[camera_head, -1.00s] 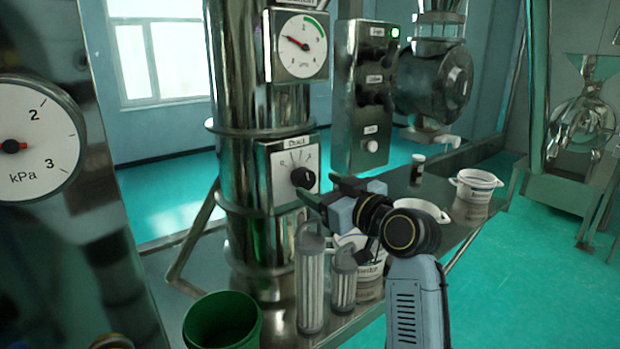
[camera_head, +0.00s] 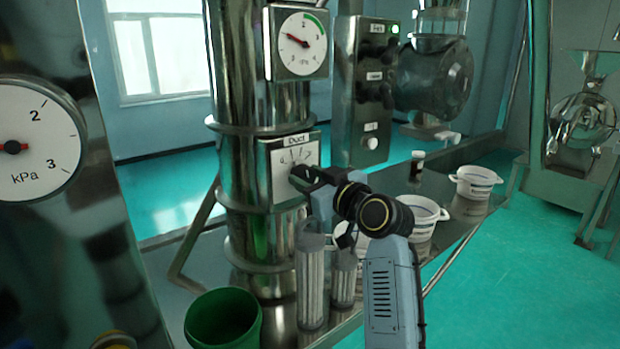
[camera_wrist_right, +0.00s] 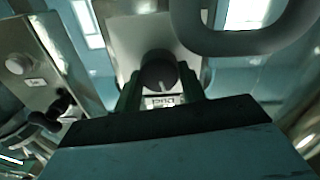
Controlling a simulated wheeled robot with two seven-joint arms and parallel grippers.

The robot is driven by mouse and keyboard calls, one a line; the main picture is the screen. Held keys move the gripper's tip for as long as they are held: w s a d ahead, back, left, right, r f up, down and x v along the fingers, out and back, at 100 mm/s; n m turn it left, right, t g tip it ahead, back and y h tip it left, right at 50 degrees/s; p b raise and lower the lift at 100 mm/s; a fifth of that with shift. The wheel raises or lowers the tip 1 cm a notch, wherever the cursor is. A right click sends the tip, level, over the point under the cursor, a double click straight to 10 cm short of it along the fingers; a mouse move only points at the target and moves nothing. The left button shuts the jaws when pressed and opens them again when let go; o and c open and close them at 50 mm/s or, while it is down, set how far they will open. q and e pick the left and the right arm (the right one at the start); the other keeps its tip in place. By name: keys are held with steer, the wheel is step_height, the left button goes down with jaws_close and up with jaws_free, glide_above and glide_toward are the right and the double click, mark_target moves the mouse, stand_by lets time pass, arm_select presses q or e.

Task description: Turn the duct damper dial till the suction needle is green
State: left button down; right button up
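The duct damper dial is a black knob on a white plate (camera_head: 285,158) labelled "Duct", low on the shiny duct; my gripper partly hides it in the head view. In the right wrist view the knob (camera_wrist_right: 158,72) shows with a pale mark. My right gripper (camera_head: 298,180) is at the dial, with its fingers (camera_wrist_right: 160,92) apart on either side of the knob; firm contact cannot be made out. The suction gauge (camera_head: 301,43) above has a red needle pointing up-left, off the green arc at its upper right. My left gripper is out of view.
A grey control box (camera_head: 362,95) with a lit green lamp stands right of the duct. Two grey filter cylinders (camera_head: 310,275) stand below my right gripper, beside a green bucket (camera_head: 222,320). White pots (camera_head: 474,184) stand on the bench. A large kPa gauge (camera_head: 40,140) is at left.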

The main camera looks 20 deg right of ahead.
steer(key=shift+c, duration=0.5)
steer(key=shift+r+m+p, duration=0.1)
steer(key=shift+m+p, duration=1.2)
steer(key=shift+p, duration=0.1)
steer(key=shift+m+p, duration=1.15)
steer(key=shift+m, duration=0.35)
steer(key=shift+d, duration=0.1)
steer(key=o, duration=1)
steer(key=b+v, duration=0.2)
steer(key=v, duration=1.1)
steer(key=shift+s, duration=0.2)
